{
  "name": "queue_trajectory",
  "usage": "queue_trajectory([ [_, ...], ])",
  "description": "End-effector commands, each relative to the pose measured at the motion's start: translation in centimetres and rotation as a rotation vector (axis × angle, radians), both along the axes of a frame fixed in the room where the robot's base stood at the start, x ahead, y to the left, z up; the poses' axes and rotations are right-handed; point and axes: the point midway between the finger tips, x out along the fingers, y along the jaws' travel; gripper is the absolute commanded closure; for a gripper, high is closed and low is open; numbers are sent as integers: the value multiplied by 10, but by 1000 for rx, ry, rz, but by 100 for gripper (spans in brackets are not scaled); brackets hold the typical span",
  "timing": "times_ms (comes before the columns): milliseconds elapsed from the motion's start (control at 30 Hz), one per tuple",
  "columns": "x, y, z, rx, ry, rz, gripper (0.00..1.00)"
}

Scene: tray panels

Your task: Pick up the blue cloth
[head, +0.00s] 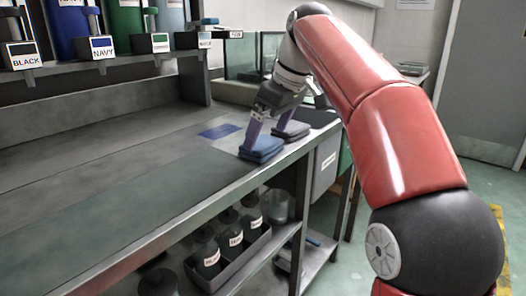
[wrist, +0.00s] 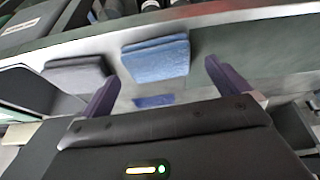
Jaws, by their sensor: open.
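The blue cloth (head: 262,149) is a folded pad lying on the grey bench near its front edge. In the wrist view the blue cloth (wrist: 156,60) lies ahead of the fingers, roughly in line with the gap between them. My gripper (head: 268,125) is at the cloth in the head view, with a purple finger reaching down to it. In the wrist view my gripper (wrist: 160,85) has its two purple fingers wide apart with nothing between them. I cannot tell from the head view whether a finger touches the cloth.
A dark grey folded cloth (head: 292,130) lies close beside the blue one; it also shows in the wrist view (wrist: 75,75). A flat blue patch (head: 217,131) is on the bench. Labelled containers (head: 124,22) stand on the back shelf. The bench's left part is clear.

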Motion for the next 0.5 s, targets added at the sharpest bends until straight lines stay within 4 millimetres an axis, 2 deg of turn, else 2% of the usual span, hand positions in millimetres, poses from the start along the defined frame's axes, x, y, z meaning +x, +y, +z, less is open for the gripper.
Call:
queue_trajectory([
  [33, 4, 4, -10, -1, 3, 1, 0],
  [200, 9, 10, -29, -2, 1, 0, 0],
  [500, 10, 11, -31, 0, 0, -1, 1],
])
